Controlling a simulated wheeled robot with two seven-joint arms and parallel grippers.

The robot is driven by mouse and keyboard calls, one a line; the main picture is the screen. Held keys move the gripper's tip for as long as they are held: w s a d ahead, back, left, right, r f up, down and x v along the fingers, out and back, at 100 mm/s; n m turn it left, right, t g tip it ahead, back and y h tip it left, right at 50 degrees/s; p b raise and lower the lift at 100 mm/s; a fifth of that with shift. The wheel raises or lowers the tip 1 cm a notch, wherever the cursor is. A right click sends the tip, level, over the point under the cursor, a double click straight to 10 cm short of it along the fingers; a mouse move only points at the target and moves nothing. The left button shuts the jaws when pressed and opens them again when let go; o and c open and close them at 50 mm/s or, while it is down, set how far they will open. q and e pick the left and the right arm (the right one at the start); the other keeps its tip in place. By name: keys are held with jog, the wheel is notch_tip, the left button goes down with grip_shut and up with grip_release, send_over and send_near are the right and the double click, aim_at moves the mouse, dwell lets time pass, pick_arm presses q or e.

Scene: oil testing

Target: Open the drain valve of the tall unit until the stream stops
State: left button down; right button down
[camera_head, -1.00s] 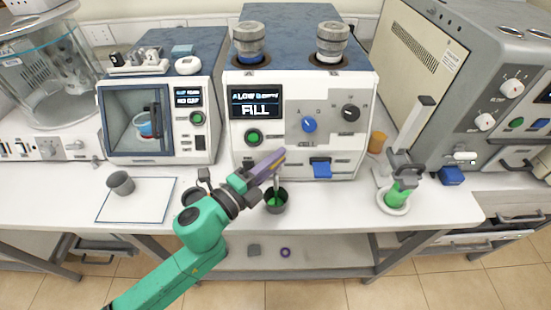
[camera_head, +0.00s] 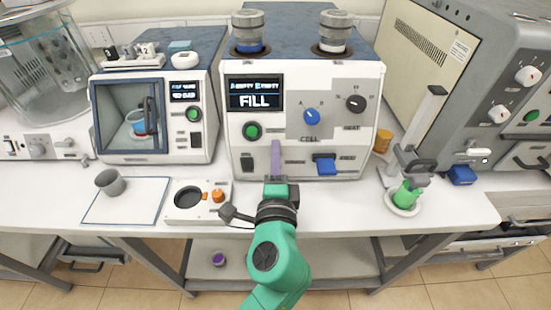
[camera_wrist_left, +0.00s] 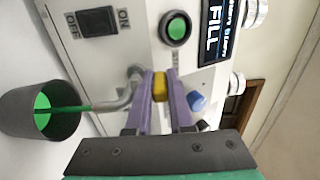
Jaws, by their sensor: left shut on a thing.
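The tall unit (camera_head: 300,125) is the white box in the middle with a lit FILL screen. My left gripper (camera_head: 276,150) is at its lower front and covers the drain there. In the left wrist view, its purple fingers (camera_wrist_left: 159,92) are shut on the yellow valve handle (camera_wrist_left: 160,85). A grey bent spout (camera_wrist_left: 125,97) beside the fingers lets out a thin green stream (camera_wrist_left: 80,108). The stream runs into a dark grey cup (camera_wrist_left: 45,125) holding green liquid. My arm hides the cup and stream in the head view. My right gripper is out of view.
Left of the arm are a small plate with a round recess (camera_head: 222,211) and a grey cup (camera_head: 108,181) on a white mat. A blue lever (camera_head: 325,164) sits right of the gripper.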

pick_arm(q)
jog(key=shift+y, duration=0.4)
jog(key=c, duration=1.1)
grip_release()
